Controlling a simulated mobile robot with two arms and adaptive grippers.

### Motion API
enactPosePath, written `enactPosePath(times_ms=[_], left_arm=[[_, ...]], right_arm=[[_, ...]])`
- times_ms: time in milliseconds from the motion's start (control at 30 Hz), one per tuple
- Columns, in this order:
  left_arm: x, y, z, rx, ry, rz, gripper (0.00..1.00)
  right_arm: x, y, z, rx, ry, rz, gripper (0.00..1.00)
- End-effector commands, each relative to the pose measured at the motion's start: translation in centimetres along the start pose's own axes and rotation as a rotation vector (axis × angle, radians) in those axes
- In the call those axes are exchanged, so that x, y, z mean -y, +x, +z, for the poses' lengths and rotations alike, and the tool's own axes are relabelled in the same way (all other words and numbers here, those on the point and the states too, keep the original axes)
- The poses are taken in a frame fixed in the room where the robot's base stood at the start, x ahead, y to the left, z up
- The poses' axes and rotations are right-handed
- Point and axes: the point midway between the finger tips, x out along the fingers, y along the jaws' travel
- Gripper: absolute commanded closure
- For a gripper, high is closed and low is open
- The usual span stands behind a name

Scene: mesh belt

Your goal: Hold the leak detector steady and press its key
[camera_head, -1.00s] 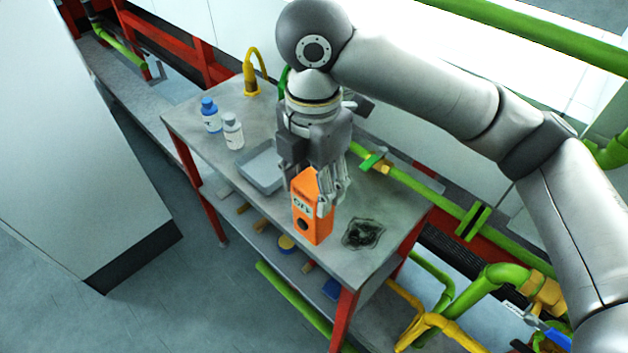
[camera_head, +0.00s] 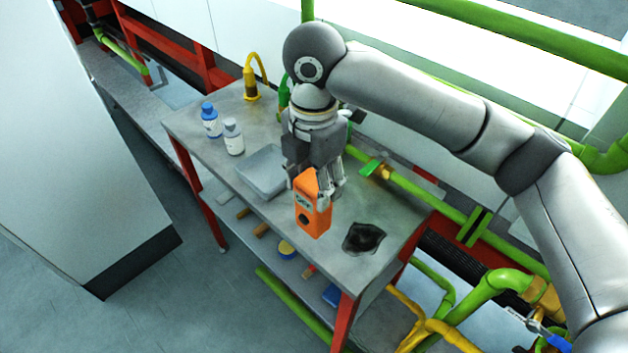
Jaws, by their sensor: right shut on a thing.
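The leak detector is an orange box (camera_head: 313,212) with a pale label and a dark round spot on its front face. It is upright, slightly tilted, over the grey tabletop. My right gripper (camera_head: 331,190) is shut on it from above, with fingers at its upper part. I cannot tell whether its bottom touches the table. The dark round spot on the front may be the key; I cannot be sure. My left gripper is out of view.
The table (camera_head: 366,284) has red legs. A grey tray (camera_head: 262,172), a blue-capped bottle (camera_head: 211,121), a white bottle (camera_head: 233,138) and a yellow gooseneck tap (camera_head: 250,82) stand left and behind. A dark patch (camera_head: 364,238) lies right of the detector. Green pipes (camera_head: 420,195) run behind.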

Motion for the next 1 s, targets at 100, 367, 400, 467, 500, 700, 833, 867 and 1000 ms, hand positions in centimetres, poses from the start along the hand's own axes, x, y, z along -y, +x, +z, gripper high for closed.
enactPosePath(times_ms=[100,367,400,467,500,700,833,867,1000], left_arm=[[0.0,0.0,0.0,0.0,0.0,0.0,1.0],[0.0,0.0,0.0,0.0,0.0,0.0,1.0],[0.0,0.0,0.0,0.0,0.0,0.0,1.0],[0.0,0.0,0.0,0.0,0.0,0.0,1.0],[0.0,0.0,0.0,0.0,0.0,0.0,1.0],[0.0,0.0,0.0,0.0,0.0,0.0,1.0],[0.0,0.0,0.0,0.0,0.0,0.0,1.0],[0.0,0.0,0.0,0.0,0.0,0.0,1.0],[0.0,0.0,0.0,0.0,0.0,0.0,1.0]], right_arm=[[-0.4,0.5,0.4,0.001,0.001,-0.001,1.0],[-1.2,1.4,1.2,0.0,0.001,0.0,1.0],[-1.4,1.6,1.4,0.0,0.001,0.0,1.0],[-1.6,1.8,1.6,0.0,0.001,0.0,1.0],[-1.7,2.0,1.7,0.0,0.001,0.0,1.0],[-2.4,2.7,2.4,0.0,0.001,0.001,1.0],[-2.7,3.2,2.8,0.0,0.0,0.0,1.0],[-2.8,3.4,2.9,0.0,0.0,0.0,1.0],[-3.2,3.9,3.4,0.001,0.0,0.0,1.0]])
